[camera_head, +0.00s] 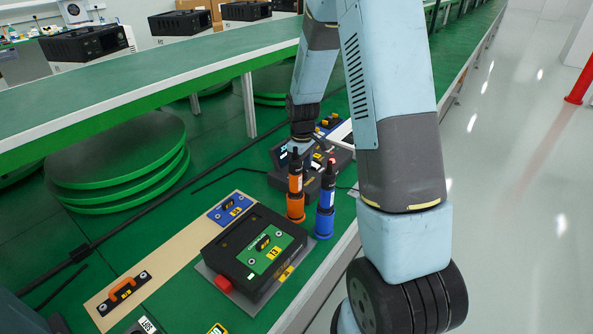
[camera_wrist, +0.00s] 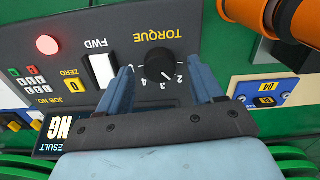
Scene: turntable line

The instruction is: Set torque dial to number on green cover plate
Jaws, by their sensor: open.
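The torque dial (camera_wrist: 159,62) is a round black knob on a dark controller panel, upside down in the wrist view under the word TORQUE. Numbers 2, 3 and 4 show beside it; I cannot tell surely which one it points at. My gripper (camera_wrist: 164,80) is open, with one blue-grey finger on each side of the dial; contact cannot be made out. The green cover plate (camera_head: 259,264) lies on a black case in the head view, with a black handle and a yellow label that seems to read 13. My wrist partly hides the controller (camera_head: 337,160) there.
A white FWD switch (camera_wrist: 103,70), a ZERO label and a lit red button (camera_wrist: 47,45) are near the dial. Orange (camera_head: 296,190) and blue (camera_head: 326,205) screwdrivers stand beside the black case (camera_head: 225,245). A blue plate (camera_head: 229,209) lies on the beige strip (camera_head: 175,246).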

